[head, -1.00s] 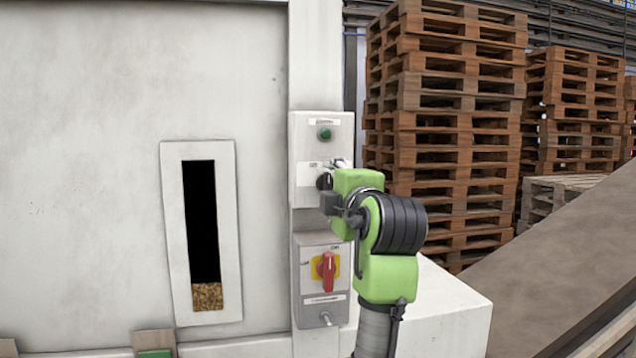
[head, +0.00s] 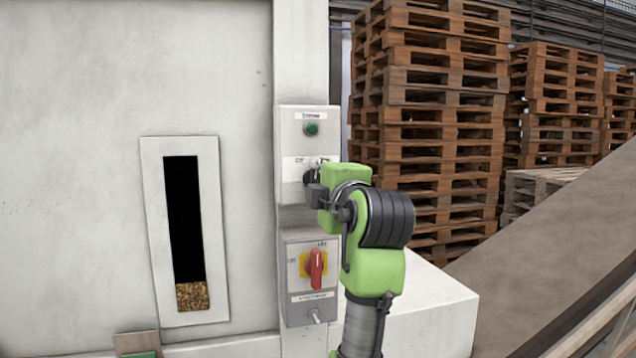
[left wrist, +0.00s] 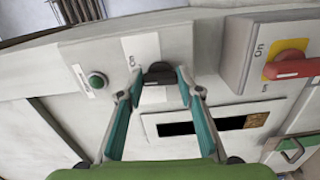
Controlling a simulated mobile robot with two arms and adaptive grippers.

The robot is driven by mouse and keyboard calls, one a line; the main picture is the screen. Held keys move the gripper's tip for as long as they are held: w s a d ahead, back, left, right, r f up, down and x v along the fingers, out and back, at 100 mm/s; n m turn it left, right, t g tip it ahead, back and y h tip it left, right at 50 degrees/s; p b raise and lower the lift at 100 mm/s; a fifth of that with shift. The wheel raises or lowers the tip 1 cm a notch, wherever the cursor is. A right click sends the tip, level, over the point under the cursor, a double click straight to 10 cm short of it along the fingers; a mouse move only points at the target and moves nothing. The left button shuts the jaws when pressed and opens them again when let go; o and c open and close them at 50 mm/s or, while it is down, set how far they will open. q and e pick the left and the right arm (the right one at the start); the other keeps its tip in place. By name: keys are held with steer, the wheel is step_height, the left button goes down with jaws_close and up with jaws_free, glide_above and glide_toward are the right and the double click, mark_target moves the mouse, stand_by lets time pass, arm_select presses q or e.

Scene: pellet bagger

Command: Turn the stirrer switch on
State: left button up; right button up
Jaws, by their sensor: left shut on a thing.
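The stirrer box (head: 292,140) is a light grey control box on the machine's white post, with a small green lamp or button (head: 311,128) near its top. It also shows in the left wrist view (left wrist: 115,62). Its black switch knob (left wrist: 159,73) sits beside a white label reading "On". My left gripper (left wrist: 156,90) has its two teal-lined fingers on either side of this knob and is shut on it. In the head view my left gripper (head: 314,188) covers most of the knob. My right gripper is not in view.
Below is a second grey box with a red handle (head: 316,268) on a yellow plate. A sight window (head: 148,235) with pellets at its bottom is at the left. A white ledge (head: 435,310) and stacked wooden pallets (head: 430,120) stand to the right.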

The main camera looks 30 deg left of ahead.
arm_select(q)
steer(key=shift+r+m+b, duration=0.1)
steer(key=shift+m+b, duration=0.2)
steer(key=shift+m, duration=2.4)
steer(key=shift+r, duration=0.1)
steer(key=o, duration=1)
steer(key=shift+a, duration=0.1)
steer(key=shift+o, duration=0.5)
steer(key=shift+a+f, duration=0.15)
steer(key=shift+f, duration=0.05)
steer(key=v, duration=0.7)
steer(key=shift+d, duration=0.25)
steer(key=shift+f, duration=0.1)
